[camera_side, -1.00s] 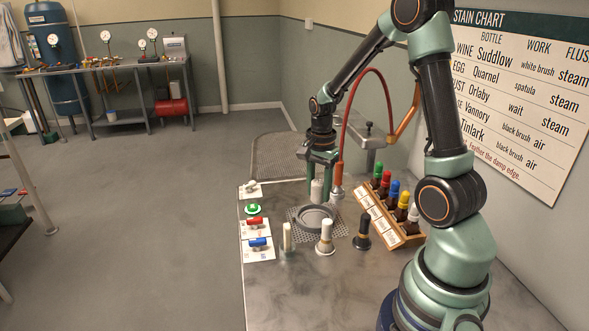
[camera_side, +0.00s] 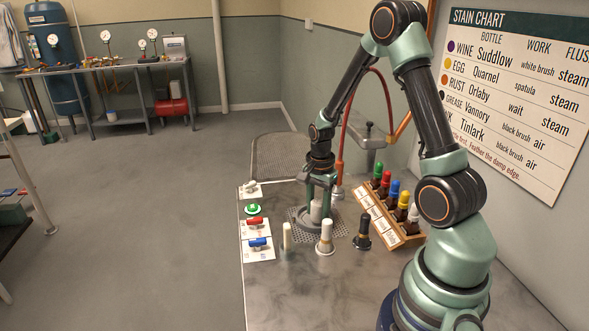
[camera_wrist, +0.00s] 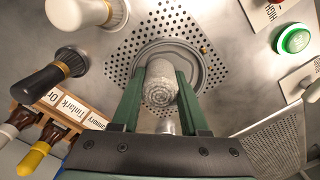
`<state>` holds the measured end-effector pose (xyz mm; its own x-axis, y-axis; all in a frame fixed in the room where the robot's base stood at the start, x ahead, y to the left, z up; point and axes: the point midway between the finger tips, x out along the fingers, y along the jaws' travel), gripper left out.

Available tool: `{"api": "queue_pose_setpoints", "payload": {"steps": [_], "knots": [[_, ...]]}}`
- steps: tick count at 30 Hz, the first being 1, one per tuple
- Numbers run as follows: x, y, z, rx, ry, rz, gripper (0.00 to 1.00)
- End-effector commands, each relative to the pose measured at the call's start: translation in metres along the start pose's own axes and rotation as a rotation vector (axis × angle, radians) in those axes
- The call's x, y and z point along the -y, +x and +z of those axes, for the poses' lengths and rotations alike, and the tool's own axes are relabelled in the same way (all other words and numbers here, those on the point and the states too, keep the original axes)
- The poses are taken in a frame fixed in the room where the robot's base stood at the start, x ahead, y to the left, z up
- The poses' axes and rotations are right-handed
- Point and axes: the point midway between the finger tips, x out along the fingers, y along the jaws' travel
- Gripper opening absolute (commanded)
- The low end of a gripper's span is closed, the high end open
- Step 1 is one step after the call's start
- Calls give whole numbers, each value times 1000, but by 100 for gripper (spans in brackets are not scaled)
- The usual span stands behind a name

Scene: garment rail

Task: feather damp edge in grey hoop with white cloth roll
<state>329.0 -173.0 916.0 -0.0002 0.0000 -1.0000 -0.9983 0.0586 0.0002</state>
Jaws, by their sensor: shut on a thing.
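My gripper (camera_side: 320,193) is shut on the white cloth roll (camera_side: 316,210), which hangs upright between the fingers. The grey hoop (camera_side: 300,222) lies on the perforated plate of the bench. The roll is over or in the hoop; whether it touches the surface inside I cannot tell. The hoop's rim also shows in the wrist view (camera_wrist: 203,60).
A white-handled brush (camera_side: 326,238) and a black-handled brush (camera_side: 362,232) stand in front of the hoop. A rack of capped bottles (camera_side: 395,208) is on the right.

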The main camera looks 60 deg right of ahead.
Motion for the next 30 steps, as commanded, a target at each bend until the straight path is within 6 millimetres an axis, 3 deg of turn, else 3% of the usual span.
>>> {"api": "queue_pose_setpoints", "payload": {"steps": [30], "knots": [[0, 11, 0, 0, 0, 0, 0]]}}
